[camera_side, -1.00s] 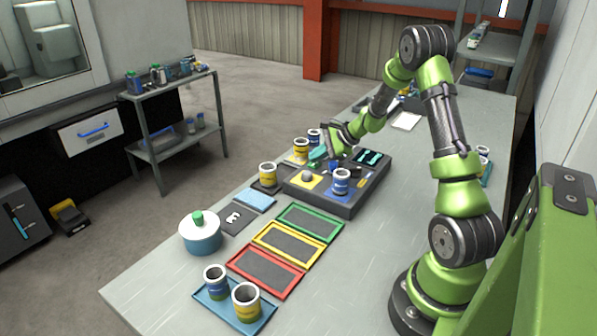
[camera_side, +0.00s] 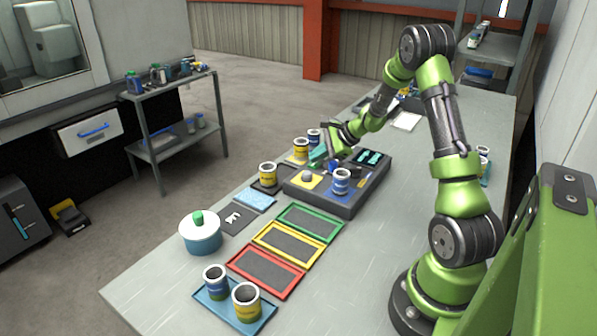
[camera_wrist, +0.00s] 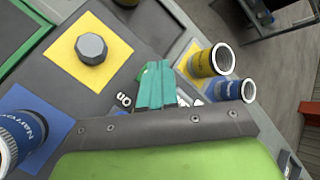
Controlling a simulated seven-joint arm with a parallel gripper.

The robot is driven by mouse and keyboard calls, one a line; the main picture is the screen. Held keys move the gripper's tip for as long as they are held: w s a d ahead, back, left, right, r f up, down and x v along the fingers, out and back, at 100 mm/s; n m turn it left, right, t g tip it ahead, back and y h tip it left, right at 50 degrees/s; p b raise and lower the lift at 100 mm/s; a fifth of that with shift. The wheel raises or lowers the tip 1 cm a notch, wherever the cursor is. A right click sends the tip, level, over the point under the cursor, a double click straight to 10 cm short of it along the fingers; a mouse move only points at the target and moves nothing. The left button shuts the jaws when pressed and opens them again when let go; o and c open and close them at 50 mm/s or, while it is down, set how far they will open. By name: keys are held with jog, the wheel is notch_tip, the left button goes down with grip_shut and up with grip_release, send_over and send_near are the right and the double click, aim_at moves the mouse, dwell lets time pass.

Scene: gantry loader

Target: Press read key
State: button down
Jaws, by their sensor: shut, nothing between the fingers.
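The grey console (camera_side: 345,202) stands on the bench and carries a grey knob on a yellow square, a blue pad and a dark screen (camera_side: 368,157) with teal marks. My gripper (camera_side: 318,153) is shut and empty, its teal fingers pointing down over the far left part of the console. In the wrist view my gripper (camera_wrist: 157,72) covers part of the console beside the knob (camera_wrist: 91,48). A green patch shows by the fingertips; I cannot tell if it is the read key or if they touch it. White lettering beside the fingers is partly hidden.
A blue-labelled can (camera_side: 341,183) stands on the console's blue pad. Yellow-labelled cans (camera_side: 268,175) and a blue can (camera_side: 314,137) stand along the far left side. Green, yellow and red framed trays (camera_side: 265,272) and a lidded pot (camera_side: 201,237) lie nearer.

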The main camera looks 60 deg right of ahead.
aim_at(317, 165)
jog(key=shift+r, duration=0.4)
jog(key=shift+r, duration=2.5)
